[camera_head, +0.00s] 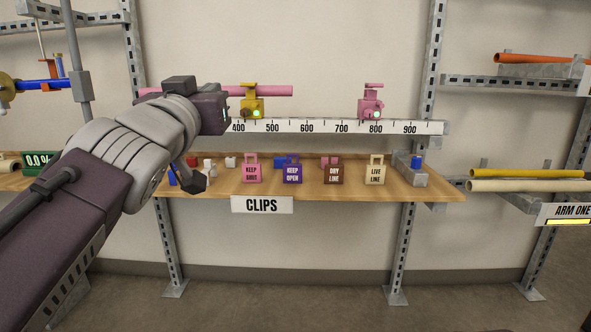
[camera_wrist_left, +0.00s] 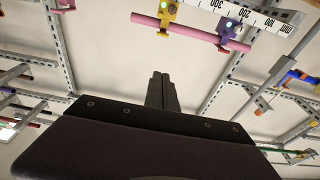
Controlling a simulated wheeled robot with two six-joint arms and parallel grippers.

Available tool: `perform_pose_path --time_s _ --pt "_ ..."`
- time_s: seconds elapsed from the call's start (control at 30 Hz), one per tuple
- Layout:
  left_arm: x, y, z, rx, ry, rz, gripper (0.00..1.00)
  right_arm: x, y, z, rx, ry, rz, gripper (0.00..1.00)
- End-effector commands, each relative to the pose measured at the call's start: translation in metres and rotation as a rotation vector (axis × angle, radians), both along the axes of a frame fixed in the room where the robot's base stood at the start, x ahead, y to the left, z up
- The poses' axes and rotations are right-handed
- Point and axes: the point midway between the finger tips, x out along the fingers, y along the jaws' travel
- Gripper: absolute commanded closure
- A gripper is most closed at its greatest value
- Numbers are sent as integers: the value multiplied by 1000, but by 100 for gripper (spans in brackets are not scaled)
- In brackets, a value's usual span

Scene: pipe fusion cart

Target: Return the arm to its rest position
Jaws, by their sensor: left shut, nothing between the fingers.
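My left arm (camera_head: 105,165) comes in from the left and reaches up in front of the shelf and ruler. Its wrist hides the ruler's left end and part of a pink pipe (camera_head: 275,91). My left gripper (camera_head: 194,181) shows only as a small dark part below the wrist, in front of the clips shelf. In the left wrist view its dark fingers (camera_wrist_left: 162,90) are together and empty. That view also shows the pink pipe with a yellow clamp (camera_wrist_left: 166,14) and a purple clamp (camera_wrist_left: 228,32), apart from the fingers. My right gripper is not in view.
The wooden clips shelf (camera_head: 330,193) carries pink, purple, brown and cream tags and small blocks. Above it runs the ruler (camera_head: 325,127), with a yellow clamp (camera_head: 252,103) and a pink clamp (camera_head: 371,103). A rack with pipes (camera_head: 530,174) stands right. The floor in front is clear.

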Motion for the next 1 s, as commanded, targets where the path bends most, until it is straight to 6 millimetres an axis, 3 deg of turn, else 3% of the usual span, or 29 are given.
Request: perform_pose_path --time_s 0.03,0.17,0.33,0.47,0.67,0.73,0.9,1.0 --pt "3 3 13 0 4 9 100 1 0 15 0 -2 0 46" --pt "17 9 13 9 44 29 100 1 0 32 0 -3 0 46" --pt "43 16 -24 5 171 49 100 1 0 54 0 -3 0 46" --pt "60 22 -71 -11 307 64 100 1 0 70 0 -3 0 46" --pt "65 35 -172 -32 594 97 100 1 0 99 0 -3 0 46" --pt "54 40 -221 -41 737 111 100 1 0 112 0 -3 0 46" --pt "-18 49 -347 -62 1126 138 100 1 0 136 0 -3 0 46" --pt "-68 49 -397 -68 1304 139 100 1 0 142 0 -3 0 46"
